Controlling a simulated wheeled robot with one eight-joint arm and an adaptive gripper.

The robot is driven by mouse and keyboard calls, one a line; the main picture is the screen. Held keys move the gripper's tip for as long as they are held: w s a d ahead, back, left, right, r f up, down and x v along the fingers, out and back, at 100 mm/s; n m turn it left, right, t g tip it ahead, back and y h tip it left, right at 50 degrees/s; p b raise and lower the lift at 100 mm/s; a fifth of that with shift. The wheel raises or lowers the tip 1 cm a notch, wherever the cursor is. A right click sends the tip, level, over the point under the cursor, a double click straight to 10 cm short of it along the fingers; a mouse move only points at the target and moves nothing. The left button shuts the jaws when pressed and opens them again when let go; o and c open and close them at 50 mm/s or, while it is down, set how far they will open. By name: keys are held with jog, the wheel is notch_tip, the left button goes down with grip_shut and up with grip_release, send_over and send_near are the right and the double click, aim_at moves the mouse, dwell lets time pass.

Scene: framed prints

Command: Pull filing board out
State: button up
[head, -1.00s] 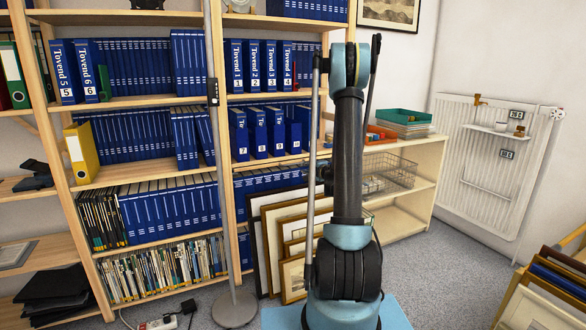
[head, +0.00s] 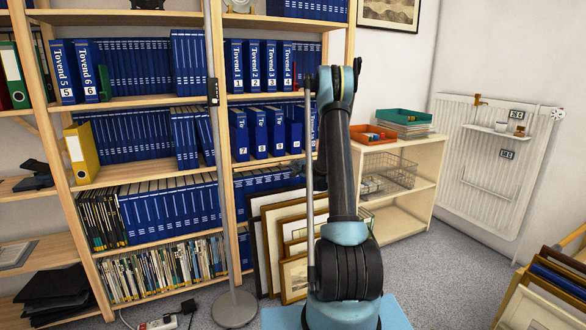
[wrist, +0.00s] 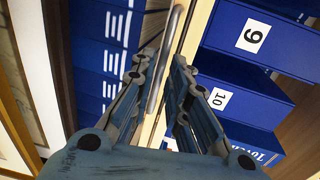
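No single thing is clearly marked as the filing board; the candidates are blue files on the shelves. In the wrist view a blue file labelled 9 (wrist: 232,33) and one labelled 10 (wrist: 235,101) are right of my gripper (wrist: 160,76). Blue files with white stripes (wrist: 97,50) are on the left. My gripper is open, its two fingers apart, with a pale wooden upright and a grey rod showing in the gap. I cannot tell whether it touches anything.
A grey floor pole (head: 215,150) stands before the wooden shelves. Framed prints (head: 268,245) lean behind my arm. A low shelf (head: 425,165) with trays and a wire basket is on the right, near a white radiator (head: 490,170).

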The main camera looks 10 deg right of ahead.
jog(key=shift+x, duration=1.95)
grip_shut()
